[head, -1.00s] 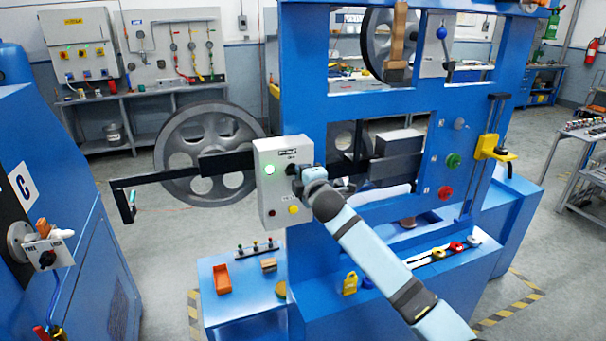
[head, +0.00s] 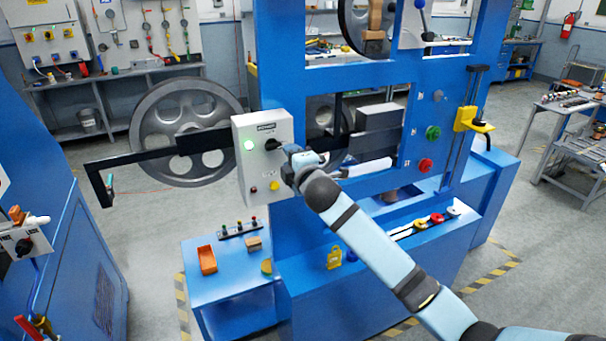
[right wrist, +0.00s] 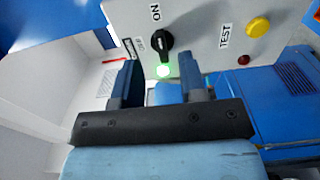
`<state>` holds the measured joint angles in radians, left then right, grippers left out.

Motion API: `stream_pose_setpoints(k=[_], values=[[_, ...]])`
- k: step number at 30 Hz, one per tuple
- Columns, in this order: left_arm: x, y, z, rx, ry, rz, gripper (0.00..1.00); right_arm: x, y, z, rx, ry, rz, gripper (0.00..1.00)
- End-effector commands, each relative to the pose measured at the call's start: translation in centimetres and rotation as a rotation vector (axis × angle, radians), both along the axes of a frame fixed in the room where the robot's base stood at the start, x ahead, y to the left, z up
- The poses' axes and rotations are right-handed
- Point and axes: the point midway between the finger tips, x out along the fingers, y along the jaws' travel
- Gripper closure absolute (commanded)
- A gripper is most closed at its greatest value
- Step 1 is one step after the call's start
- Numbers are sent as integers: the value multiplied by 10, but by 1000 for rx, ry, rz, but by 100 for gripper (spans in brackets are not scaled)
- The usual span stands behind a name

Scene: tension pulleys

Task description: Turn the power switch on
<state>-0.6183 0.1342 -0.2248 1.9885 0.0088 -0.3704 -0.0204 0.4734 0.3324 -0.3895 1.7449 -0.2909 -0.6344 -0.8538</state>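The power switch is a black rotary knob (head: 273,144) on a light grey control box (head: 246,180). In the right wrist view the knob (right wrist: 160,46) has its handle lined up roughly with the "ON" label. A green lamp (head: 249,145) beside it is lit; it also glows in the right wrist view (right wrist: 163,71). My right gripper (head: 292,156) is just right of the knob in the head view. In the right wrist view its fingers (right wrist: 160,76) are apart and empty, with the knob beyond the fingertips, apart from them. My left gripper is not in view.
The box also carries a yellow button (head: 274,186) and a small red one (head: 253,189). It is mounted by the blue machine frame (head: 285,70). A black bar (head: 135,158) extends left from it. A spoked wheel (head: 150,120) stands behind.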

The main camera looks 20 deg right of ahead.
Motion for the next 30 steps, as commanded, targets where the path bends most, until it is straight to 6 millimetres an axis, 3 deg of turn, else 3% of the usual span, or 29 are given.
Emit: stream_pose_setpoints(k=[6,12,30], values=[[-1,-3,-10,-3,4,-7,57,-49,-2,-3,0,0,0,62],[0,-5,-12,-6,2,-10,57,-75,-3,-1,1,-1,0,62],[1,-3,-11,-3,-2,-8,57,-81,-3,-1,3,2,0,62]])
